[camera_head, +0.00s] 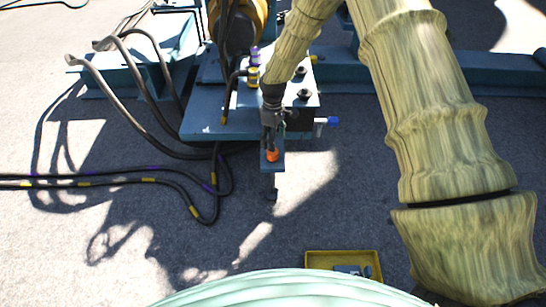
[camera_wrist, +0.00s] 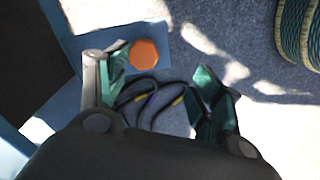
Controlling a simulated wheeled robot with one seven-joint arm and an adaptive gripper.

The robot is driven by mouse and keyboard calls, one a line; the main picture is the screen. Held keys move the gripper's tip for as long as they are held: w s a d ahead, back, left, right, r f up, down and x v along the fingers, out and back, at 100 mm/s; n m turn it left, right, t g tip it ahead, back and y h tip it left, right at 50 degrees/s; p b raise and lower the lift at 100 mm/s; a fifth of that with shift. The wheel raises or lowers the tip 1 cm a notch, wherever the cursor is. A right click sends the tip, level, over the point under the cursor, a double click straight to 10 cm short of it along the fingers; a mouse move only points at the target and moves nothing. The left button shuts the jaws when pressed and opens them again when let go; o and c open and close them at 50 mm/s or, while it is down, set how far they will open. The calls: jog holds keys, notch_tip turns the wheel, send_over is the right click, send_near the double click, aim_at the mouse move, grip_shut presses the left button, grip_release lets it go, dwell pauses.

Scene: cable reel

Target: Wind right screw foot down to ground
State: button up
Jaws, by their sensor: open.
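The right screw foot shows in the head view as an orange knob (camera_head: 272,156) on a small blue bracket (camera_head: 276,166). Its dark stem and pad (camera_head: 271,193) hang below the bracket; I cannot tell whether the pad touches the ground. In the wrist view the orange knob (camera_wrist: 144,54) is six-sided and sits beside and beyond the left finger. My gripper (camera_head: 271,136) points down just above the knob in the head view. In the wrist view my gripper (camera_wrist: 163,88) has its two green-padded fingers spread apart, with nothing held between them.
A blue-handled pin (camera_head: 333,121) sticks out right of the bracket. The blue base plate (camera_head: 205,124) with bolts lies behind. Black cables (camera_head: 150,180) run across the ground at left. A yellow tray (camera_head: 343,254) with small items stands in front. Ground right of the foot is clear.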

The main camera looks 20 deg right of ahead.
aim_at(273, 154)
jog(key=n+b, duration=0.1)
jog(key=n, duration=0.3)
jog(key=n+b, duration=0.1)
jog(key=n, duration=0.1)
jog(key=shift+w+d+f+n+b, duration=0.1)
jog(key=shift+w+n+b, duration=0.2)
jog(key=shift+w+n, duration=0.1)
jog(key=f+n+b, duration=0.2)
jog(key=f, duration=0.1)
jog(key=f+n+b, duration=0.2)
jog(key=f, duration=0.1)
jog(key=w+f+n+t+b, duration=0.1)
jog(key=f+n+b, duration=0.1)
jog(key=f, duration=0.1)
jog(key=shift+d+f, duration=0.1)
jog(key=shift+f, duration=0.25)
jog(key=c, duration=1)
